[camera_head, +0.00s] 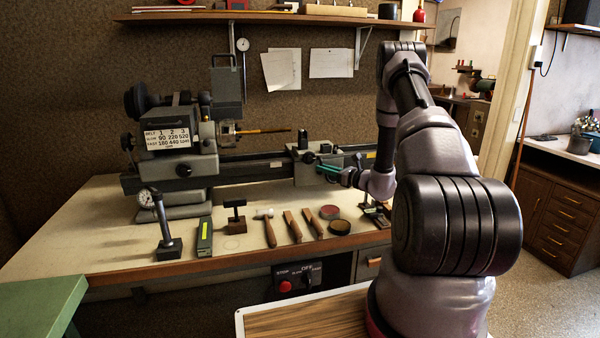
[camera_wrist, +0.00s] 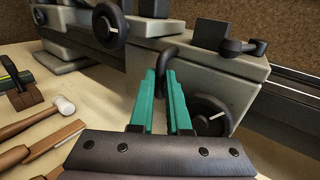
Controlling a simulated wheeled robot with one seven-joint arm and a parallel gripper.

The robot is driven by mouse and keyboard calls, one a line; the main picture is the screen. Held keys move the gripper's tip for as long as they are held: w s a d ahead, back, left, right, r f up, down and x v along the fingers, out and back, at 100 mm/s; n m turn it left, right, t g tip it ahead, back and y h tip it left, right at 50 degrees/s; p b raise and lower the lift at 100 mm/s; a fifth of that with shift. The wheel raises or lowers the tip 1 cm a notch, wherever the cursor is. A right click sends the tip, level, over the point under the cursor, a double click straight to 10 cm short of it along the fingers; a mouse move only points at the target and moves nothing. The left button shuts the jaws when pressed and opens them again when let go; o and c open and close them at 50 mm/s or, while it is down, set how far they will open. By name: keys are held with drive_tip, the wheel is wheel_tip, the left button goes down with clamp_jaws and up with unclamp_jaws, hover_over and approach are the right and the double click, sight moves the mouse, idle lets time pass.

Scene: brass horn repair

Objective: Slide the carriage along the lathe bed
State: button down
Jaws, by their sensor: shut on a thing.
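The lathe carriage (camera_head: 306,168) is a grey block on the dark lathe bed (camera_head: 243,170), right of the headstock (camera_head: 172,150). In the wrist view the carriage (camera_wrist: 214,72) fills the upper middle, with a dark round handwheel (camera_wrist: 208,117) on its front. My gripper (camera_head: 322,168) reaches the carriage from the right in the head view. In the wrist view its teal fingers (camera_wrist: 165,88) are shut on a dark curved handle (camera_wrist: 180,54) on the carriage front. The lower end of the handle is hidden between the fingers.
A dial gauge stand (camera_head: 166,240) stands at the left. The bed shows clear between headstock and carriage.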

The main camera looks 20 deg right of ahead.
drive_tip(key=d, duration=1.8)
drive_tip(key=shift+d, duration=0.4)
drive_tip(key=c, duration=1.2)
unclamp_jaws()
drive_tip(key=shift+o, duration=0.2)
drive_tip(key=shift+a, duration=0.1)
drive_tip(key=shift+s, duration=0.1)
drive_tip(key=v, duration=1)
drive_tip(key=shift+s+d, duration=0.25)
drive_tip(key=shift+s, duration=0.05)
